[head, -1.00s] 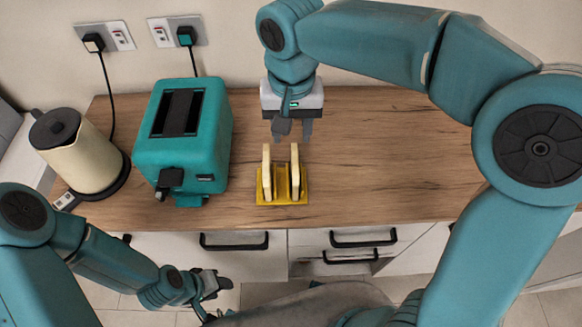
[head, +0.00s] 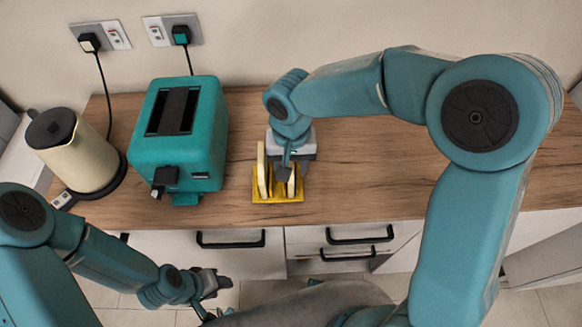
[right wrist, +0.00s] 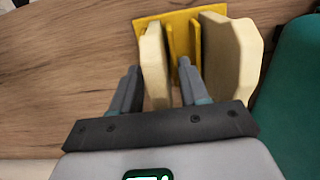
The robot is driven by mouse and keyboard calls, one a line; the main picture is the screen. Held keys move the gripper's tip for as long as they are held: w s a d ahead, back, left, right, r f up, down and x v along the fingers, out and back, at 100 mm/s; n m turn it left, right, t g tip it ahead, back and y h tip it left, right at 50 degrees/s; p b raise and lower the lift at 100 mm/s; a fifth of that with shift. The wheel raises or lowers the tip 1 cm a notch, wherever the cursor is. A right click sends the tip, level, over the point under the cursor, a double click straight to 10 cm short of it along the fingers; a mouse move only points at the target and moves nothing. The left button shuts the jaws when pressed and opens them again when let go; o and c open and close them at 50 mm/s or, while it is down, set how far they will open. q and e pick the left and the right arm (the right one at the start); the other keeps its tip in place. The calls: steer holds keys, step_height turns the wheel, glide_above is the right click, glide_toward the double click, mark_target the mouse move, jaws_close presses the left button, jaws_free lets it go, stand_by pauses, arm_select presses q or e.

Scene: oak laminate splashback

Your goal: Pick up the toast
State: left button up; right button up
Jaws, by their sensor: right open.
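Two pale slices of toast stand upright in a yellow rack (head: 278,198) on the wooden counter. The left slice (head: 262,172) is clear in the head view; the right slice (head: 291,187) is mostly hidden by my right gripper (head: 288,177). In the right wrist view, that slice (right wrist: 154,62) stands between the two open fingers of my right gripper (right wrist: 160,80), and the other slice (right wrist: 232,52) is outside them. Whether a finger touches the toast is unclear. My left gripper (head: 212,284) is low in front of the counter, away from the rack; its jaws are unclear.
A teal toaster (head: 180,140) stands left of the rack, with a cream kettle (head: 80,155) further left. Cords run up to wall sockets (head: 172,30). The counter right of the rack (head: 390,170) is clear. Drawers with black handles (head: 230,240) are below.

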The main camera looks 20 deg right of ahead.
steer(key=shift+w+a, duration=0.1)
steer(key=shift+w, duration=0.05)
jaws_close()
steer(key=shift+r, duration=0.4)
step_height(320, 180, up, 19)
steer(key=p, duration=0.1)
steer(key=shift+r, duration=0.15)
